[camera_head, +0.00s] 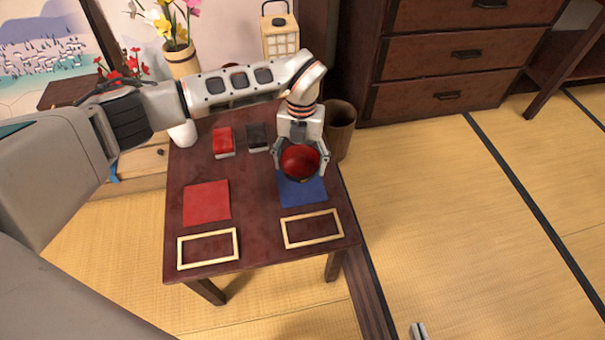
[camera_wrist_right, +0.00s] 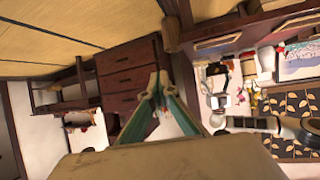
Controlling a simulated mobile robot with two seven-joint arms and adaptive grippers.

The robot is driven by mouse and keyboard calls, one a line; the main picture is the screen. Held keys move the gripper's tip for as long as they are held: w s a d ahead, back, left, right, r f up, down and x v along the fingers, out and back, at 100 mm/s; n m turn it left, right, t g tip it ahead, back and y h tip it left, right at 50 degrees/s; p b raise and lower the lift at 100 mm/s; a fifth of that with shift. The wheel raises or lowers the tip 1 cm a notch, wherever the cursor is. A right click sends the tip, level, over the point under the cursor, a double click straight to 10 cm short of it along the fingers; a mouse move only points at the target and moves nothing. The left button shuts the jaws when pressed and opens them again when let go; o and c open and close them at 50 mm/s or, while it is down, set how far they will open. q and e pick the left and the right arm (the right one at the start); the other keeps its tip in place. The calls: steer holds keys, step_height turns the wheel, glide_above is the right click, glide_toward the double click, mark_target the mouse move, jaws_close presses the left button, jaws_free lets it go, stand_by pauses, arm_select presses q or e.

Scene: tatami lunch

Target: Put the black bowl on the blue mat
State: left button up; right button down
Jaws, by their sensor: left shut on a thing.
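The bowl (camera_head: 300,161) has a red inside, and only a little of its dark outside shows. My left gripper (camera_head: 301,168) is shut on it, with fingers on both sides. The bowl is over the far part of the blue mat (camera_head: 304,194), which lies at the right of the low table. I cannot tell whether its base touches the mat. My right gripper (camera_head: 418,331) shows only its tips at the bottom edge, away from the table. In the right wrist view its fingers (camera_wrist_right: 156,84) meet at the tips with nothing between them.
The dark table (camera_head: 255,215) also bears a red mat (camera_head: 206,203), a red box (camera_head: 223,141), a black box (camera_head: 258,137) and two wooden frames (camera_head: 235,248) (camera_head: 312,243). A brown bin (camera_head: 341,130) stands by the far right corner. The tatami floor at right is clear.

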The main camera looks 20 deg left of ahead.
mark_target(301, 169)
arm_select(q)
steer(key=shift+f, duration=0.5)
step_height(301, 169, down, 3)
steer(key=shift+s+f+b, duration=0.15)
steer(key=shift+b, duration=0.6)
steer(key=shift+f, duration=0.85)
steer(key=shift+c, duration=0.5)
steer(key=shift+w+r, duration=0.25)
arm_select(e)
steer(key=shift+w+a+r+t, duration=0.3)
steer(key=shift+w+a+r, duration=0.2)
steer(key=shift+a+r, duration=0.3)
arm_select(q)
steer(key=shift+f, duration=0.1)
arm_select(e)
steer(key=shift+f, duration=0.1)
arm_select(q)
steer(key=o, duration=1.2)
steer(key=shift+f, duration=0.1)
steer(key=shift+o, duration=0.2)
arm_select(e)
steer(key=shift+s+d+f, duration=0.2)
steer(key=shift+s+f, duration=0.05)
